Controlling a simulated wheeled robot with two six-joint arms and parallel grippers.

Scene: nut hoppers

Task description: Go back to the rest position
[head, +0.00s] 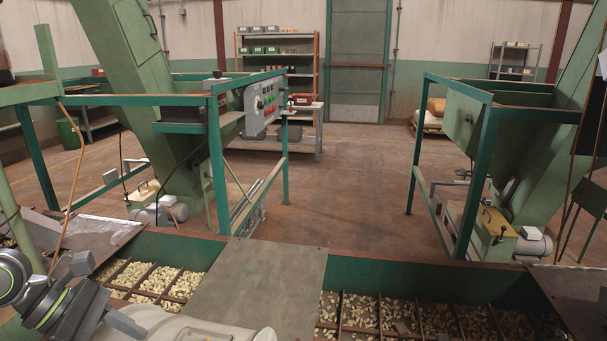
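My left arm comes in at the lower left edge, with grey links and bright green rings. Its end, with my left gripper (103,313), is low over the near edge of the hopper. The fingers are small and partly merged with the arm links, so I cannot tell whether they are open or shut. I see nothing clearly held there. My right arm and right gripper are not in view.
A green hopper (400,267) with nuts in divided compartments (365,313) spans the front. A flat plate (262,285) covers its middle. Green frames stand behind, one with a control box (262,106). Open floor (345,180) lies between them.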

